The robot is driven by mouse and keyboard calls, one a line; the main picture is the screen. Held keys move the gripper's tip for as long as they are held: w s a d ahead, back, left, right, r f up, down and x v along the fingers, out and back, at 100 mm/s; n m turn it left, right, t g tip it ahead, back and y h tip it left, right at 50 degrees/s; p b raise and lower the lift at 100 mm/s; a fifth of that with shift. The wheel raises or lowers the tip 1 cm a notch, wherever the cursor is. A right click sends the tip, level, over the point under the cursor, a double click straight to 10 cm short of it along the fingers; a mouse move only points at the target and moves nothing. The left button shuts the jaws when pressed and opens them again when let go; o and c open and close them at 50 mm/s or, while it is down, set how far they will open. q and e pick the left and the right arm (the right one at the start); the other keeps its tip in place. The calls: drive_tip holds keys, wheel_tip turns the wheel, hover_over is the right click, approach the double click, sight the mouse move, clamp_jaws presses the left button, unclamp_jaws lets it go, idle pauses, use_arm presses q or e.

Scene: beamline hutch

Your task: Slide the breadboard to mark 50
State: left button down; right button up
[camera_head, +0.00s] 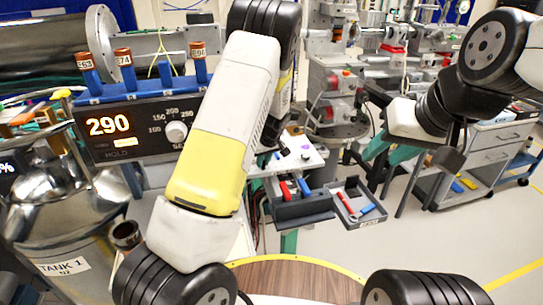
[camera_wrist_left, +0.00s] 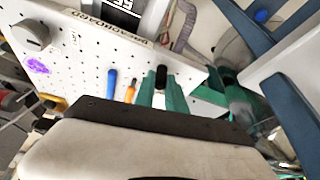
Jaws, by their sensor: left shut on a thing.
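The breadboard (camera_wrist_left: 85,65) is a white perforated plate, seen upside down in the left wrist view with its name printed on it. In the head view part of it (camera_head: 304,160) shows beyond my left arm. My left gripper (camera_wrist_left: 162,90) has its green fingers at the board's edge, closed on a small dark part there; the fingers hide most of that part. In the head view my arm hides this grip. A small display (camera_wrist_left: 125,8) shows beyond the board; I cannot read mark 50. My right gripper (camera_head: 388,153) is at the right, apart from the board, its green fingers spread.
Below the board are a dark tray (camera_head: 302,209) and a smaller grey tray (camera_head: 352,219) with red and blue tools. A controller reading 290 (camera_head: 108,125) and a steel tank (camera_head: 70,225) stand left. A grey cart (camera_head: 490,150) stands right. Open floor lies front right.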

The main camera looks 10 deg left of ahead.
use_arm(q)
drive_tip(key=shift+w+a+r, duration=0.1)
drive_tip(key=shift+w+a, duration=0.15)
drive_tip(key=shift+w, duration=0.35)
drive_tip(key=shift+w+a+f, duration=0.1)
drive_tip(key=shift+w+a, duration=0.15)
drive_tip(key=shift+w, duration=0.4)
drive_tip(key=shift+w+a+r, duration=0.1)
drive_tip(key=shift+w+a, duration=0.15)
drive_tip(key=shift+w, duration=0.35)
drive_tip(key=c, duration=1.4)
unclamp_jaws()
drive_tip(key=shift+w, duration=0.1)
drive_tip(key=v, duration=0.7)
drive_tip(key=shift+s+d+r, duration=0.15)
drive_tip(key=shift+s+r, duration=0.1)
drive_tip(key=shift+r, duration=0.05)
drive_tip(key=shift+s, duration=0.1)
